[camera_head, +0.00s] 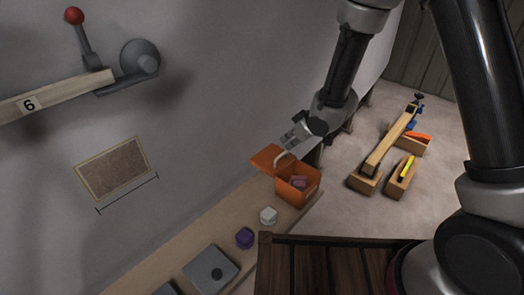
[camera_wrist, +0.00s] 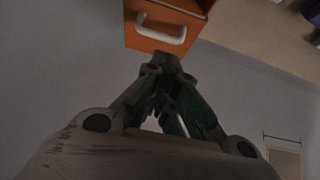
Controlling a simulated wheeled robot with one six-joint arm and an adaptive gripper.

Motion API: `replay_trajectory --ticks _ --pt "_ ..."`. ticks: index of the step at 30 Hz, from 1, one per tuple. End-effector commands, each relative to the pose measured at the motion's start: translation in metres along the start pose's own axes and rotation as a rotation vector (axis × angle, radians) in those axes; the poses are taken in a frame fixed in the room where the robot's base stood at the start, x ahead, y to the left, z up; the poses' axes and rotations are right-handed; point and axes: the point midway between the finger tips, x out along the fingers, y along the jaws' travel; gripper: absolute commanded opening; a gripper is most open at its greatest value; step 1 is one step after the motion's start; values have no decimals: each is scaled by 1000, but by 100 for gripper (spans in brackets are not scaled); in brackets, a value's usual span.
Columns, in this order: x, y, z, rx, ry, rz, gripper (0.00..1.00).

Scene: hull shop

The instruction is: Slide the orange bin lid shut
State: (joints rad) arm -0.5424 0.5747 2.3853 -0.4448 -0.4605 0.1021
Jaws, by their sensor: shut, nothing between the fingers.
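The orange bin (camera_head: 307,193) stands on the wooden bench at its far end. Its orange lid (camera_head: 266,157) is slid to the left, so the bin is partly open and pinkish contents show inside. A pale handle (camera_head: 281,160) sits on the lid. In the wrist view the lid (camera_wrist: 140,42) and its white handle (camera_wrist: 160,29) are at the top. My gripper (camera_head: 288,147) is just above and beside the lid. In the wrist view my gripper (camera_wrist: 165,60) is shut and empty, its fingertips at the lid's lower edge. I cannot tell whether they touch.
A white piece (camera_head: 268,215), a purple piece (camera_head: 244,238) and a grey plate (camera_head: 211,270) lie along the bench. The wall (camera_head: 215,120) runs close to the lid's left side. A long wooden beam (camera_head: 391,140) rests on blocks on the floor to the right.

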Motion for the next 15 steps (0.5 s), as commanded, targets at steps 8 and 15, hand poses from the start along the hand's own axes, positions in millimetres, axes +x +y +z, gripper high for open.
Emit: replay_trajectory --ticks 8,15 --pt "8 -5 -30 6 122 -20 0" --pt "52 -6 -34 6 119 -20 0"
